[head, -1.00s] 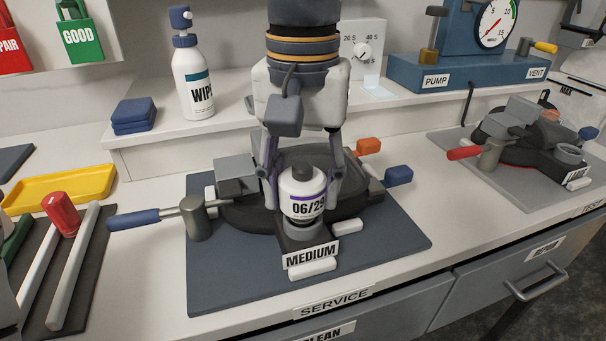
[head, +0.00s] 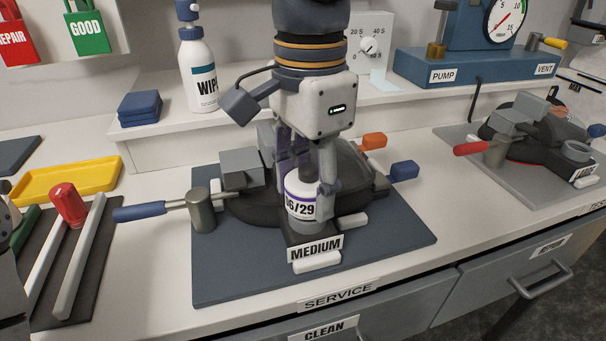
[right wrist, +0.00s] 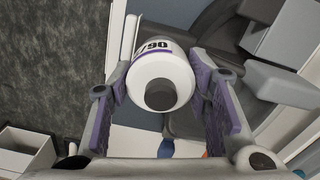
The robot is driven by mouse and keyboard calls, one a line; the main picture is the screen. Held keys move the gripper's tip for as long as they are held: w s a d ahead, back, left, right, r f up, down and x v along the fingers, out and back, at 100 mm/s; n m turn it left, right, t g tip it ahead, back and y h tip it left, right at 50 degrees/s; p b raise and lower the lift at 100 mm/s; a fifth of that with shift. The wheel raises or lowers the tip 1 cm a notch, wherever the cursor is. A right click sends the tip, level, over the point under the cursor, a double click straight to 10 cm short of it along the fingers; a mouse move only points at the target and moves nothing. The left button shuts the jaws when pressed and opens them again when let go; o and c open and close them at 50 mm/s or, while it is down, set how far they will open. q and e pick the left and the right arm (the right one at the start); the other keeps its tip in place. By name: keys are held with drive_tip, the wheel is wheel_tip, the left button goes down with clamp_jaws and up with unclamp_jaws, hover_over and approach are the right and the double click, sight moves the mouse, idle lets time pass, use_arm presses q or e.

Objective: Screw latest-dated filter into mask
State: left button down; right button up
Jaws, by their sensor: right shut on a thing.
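A white filter (head: 299,200) with a purple band and the date 06/29 stands upright at the front port of the dark mask (head: 345,190). The mask lies on the blue service mat (head: 220,280), behind a MEDIUM label (head: 315,248). My right gripper (head: 306,188) points down and is shut on the filter, one finger on each side. In the right wrist view, the filter (right wrist: 160,75) sits between the purple finger pads, its dark round top facing the camera. I cannot tell how deep its lower end sits in the port. My left gripper is not clearly in view.
A blue-handled tool (head: 150,211) reaches out left of the mask. A yellow tray (head: 65,182) and a red-capped tool (head: 68,203) lie further left. A spray bottle (head: 197,80) and a pump (head: 470,65) stand on the shelf behind. Another mask (head: 535,140) sits on the right.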

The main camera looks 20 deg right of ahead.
drive_tip(key=o, duration=1.4)
wheel_tip(320, 180, up, 12)
drive_tip(key=shift+r, duration=0.1)
